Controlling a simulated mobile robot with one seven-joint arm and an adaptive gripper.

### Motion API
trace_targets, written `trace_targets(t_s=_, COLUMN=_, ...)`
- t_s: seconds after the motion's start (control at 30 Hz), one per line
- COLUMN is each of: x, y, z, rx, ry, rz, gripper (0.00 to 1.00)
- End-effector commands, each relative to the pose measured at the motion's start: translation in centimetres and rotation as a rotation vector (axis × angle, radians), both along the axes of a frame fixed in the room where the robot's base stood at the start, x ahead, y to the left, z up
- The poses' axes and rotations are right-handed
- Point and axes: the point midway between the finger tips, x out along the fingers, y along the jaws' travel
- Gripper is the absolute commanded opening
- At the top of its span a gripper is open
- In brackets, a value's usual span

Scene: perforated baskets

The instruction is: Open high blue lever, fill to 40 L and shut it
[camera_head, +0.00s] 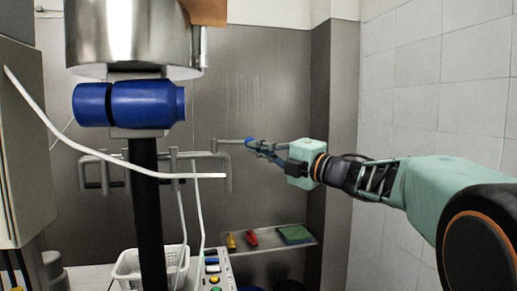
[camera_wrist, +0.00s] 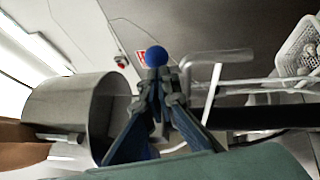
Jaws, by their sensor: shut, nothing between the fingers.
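The high lever is a grey bar (camera_head: 230,141) ending in a blue ball knob (camera_head: 249,141), beside the grey pipework (camera_head: 190,176). The knob shows large in the wrist view (camera_wrist: 156,56), just beyond my fingertips. My gripper (camera_head: 256,147) is shut and empty, its tips right at the knob from the right side; I cannot tell if they touch it. My fingers also show shut in the wrist view (camera_wrist: 160,80). A steel vessel (camera_head: 125,38) hangs at the upper left and shows in the wrist view (camera_wrist: 68,108). No litre reading is legible.
A blue cylinder (camera_head: 145,103) sits under the vessel on a black post (camera_head: 148,215). A button panel (camera_head: 222,266) and a white perforated basket (camera_head: 127,270) stand low. A wall shelf (camera_head: 272,247) holds coloured items. A tiled wall (camera_head: 440,80) stands on the right.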

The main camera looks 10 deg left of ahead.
Motion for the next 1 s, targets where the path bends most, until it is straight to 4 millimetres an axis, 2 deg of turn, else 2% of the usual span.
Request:
trace_targets(t_s=0.17, x=0.3, y=0.0, z=0.0, rx=0.0, ry=0.0, rz=0.0, gripper=0.0)
trace_targets(t_s=0.4, x=1.9, y=0.0, z=0.2, rx=0.0, ry=0.0, rz=-0.001, gripper=0.0)
trace_targets(t_s=1.0, x=1.6, y=0.5, z=-0.2, rx=0.0, ry=-0.001, rz=-0.001, gripper=0.0)
